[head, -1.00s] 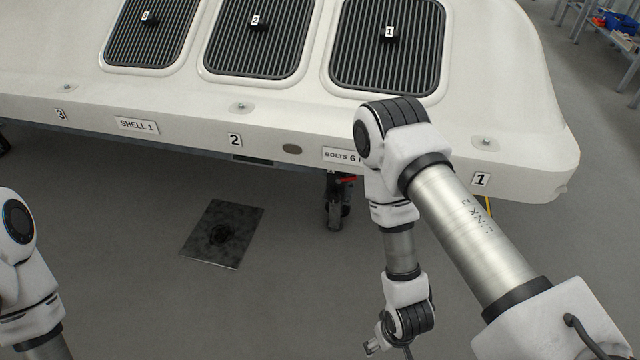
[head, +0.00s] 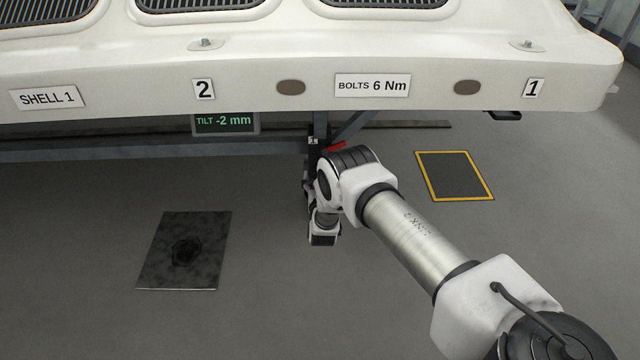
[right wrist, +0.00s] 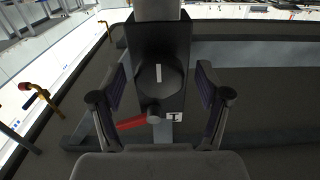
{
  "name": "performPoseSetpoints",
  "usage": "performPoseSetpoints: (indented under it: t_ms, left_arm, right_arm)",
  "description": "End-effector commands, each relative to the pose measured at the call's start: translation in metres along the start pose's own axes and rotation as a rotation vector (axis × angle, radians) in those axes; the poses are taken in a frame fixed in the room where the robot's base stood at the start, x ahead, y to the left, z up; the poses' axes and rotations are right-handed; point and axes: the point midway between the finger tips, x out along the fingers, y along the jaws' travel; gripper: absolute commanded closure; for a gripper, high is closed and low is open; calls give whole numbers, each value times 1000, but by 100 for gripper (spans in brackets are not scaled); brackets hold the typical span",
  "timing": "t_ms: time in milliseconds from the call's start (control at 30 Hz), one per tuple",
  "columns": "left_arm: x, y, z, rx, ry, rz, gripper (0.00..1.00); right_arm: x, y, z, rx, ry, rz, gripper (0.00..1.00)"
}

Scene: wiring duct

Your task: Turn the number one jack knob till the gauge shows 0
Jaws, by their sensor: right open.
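In the right wrist view, a round dark knob (right wrist: 170,82) with a white line faces the camera on a dark housing. My right gripper (right wrist: 160,88) is open, one finger on each side of the knob; I cannot tell whether they touch it. A "1" label (right wrist: 174,118) and the red lever (right wrist: 131,123) sit below the knob. My left gripper is out of view.
The white shell (head: 440,95) overhangs the jack, with labels "SHELL 1", "2", "BOLTS 6 Nm" and "1". A dark floor plate (head: 165,270) lies at left and a yellow-edged floor panel (head: 455,198) at right. Open grey floor lies between them.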

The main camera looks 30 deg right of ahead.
Motion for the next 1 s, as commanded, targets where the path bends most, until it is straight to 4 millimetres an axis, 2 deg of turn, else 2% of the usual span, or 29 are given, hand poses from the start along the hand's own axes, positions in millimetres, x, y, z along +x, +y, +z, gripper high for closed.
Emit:
performPoseSetpoints:
  t_ms: [33, 267, 300, 467, 767, 1000]
  left_arm:
    - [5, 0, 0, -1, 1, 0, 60]
    - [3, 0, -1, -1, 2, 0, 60]
    - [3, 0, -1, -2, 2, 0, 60]
    - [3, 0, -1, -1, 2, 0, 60]
    - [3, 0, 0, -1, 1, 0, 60]
    - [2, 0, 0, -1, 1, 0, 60]
  right_arm:
    - [4, 0, 2, 0, 1, 0, 24]
    - [7, 0, -1, -1, -2, -1, 24]
    - [7, 0, -1, -1, -2, -1, 28]
    - [7, 0, 0, -1, -2, -1, 84]
    - [7, 0, 0, 11, -2, -2, 84]
    - [7, 0, -1, 87, -2, -2, 84]
